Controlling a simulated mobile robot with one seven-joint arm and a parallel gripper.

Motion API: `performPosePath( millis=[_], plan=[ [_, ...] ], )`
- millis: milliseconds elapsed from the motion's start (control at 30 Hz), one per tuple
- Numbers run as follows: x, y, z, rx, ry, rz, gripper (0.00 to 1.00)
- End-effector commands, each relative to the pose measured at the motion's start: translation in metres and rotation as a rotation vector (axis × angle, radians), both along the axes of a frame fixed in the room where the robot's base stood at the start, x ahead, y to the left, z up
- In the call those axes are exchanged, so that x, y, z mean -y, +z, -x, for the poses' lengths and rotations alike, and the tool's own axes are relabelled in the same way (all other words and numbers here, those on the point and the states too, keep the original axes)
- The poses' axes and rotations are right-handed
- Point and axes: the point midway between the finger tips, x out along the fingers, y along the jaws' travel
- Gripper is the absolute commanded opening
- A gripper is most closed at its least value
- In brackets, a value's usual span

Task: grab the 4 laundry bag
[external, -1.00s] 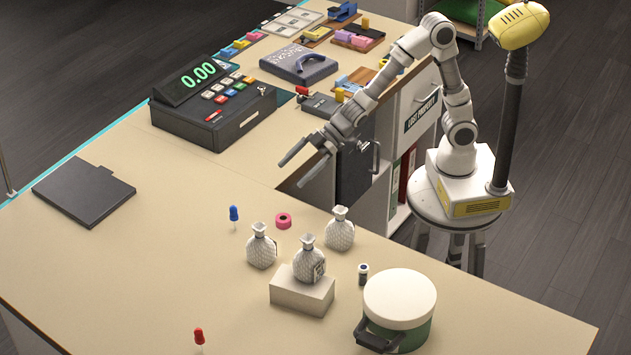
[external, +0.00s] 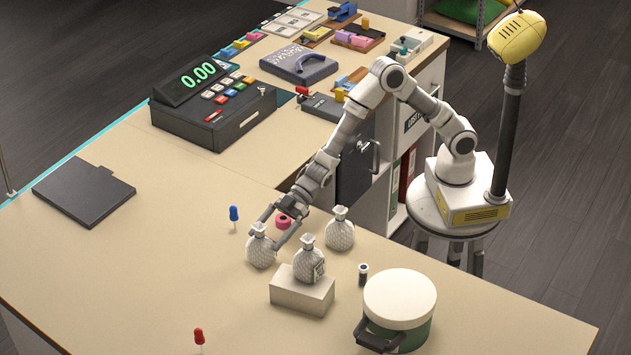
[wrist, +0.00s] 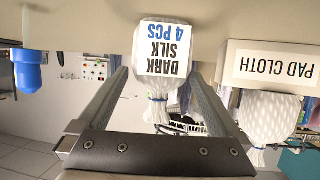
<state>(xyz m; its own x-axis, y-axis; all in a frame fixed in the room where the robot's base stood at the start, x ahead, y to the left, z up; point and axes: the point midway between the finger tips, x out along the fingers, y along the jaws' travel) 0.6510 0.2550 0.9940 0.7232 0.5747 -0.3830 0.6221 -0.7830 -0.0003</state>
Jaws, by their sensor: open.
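Three white woven laundry bags with tied necks are on the counter. The left bag (external: 261,250) shows upside down in the wrist view (wrist: 158,95), its label reading "DARK SILK 4 PCS". A middle bag (external: 308,266) sits on a pale block (external: 300,294); it also shows in the wrist view (wrist: 268,118), where the block reads "PAD CLOTH". A right bag (external: 340,234) stands behind. My gripper (external: 270,228) is open at the left bag's neck. In the wrist view its fingers (wrist: 160,75) lie on either side of that bag; I cannot tell whether they touch it.
A blue pin-shaped object (external: 234,216) stands left of the left bag. A small dark-and-white cylinder (external: 363,272), a large lidded pot (external: 399,303) and a red pin-shaped object (external: 199,338) stand nearby. The counter's left front is clear.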

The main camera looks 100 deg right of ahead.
Motion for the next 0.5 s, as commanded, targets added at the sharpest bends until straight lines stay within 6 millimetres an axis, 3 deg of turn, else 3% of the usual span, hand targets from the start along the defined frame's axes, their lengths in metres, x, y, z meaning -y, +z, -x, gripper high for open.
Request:
performPosePath(
  millis=[500],
  plan=[
    [-0.031, -0.023, -0.035, 0.000, 0.000, 0.000, 1.00]
  ],
)
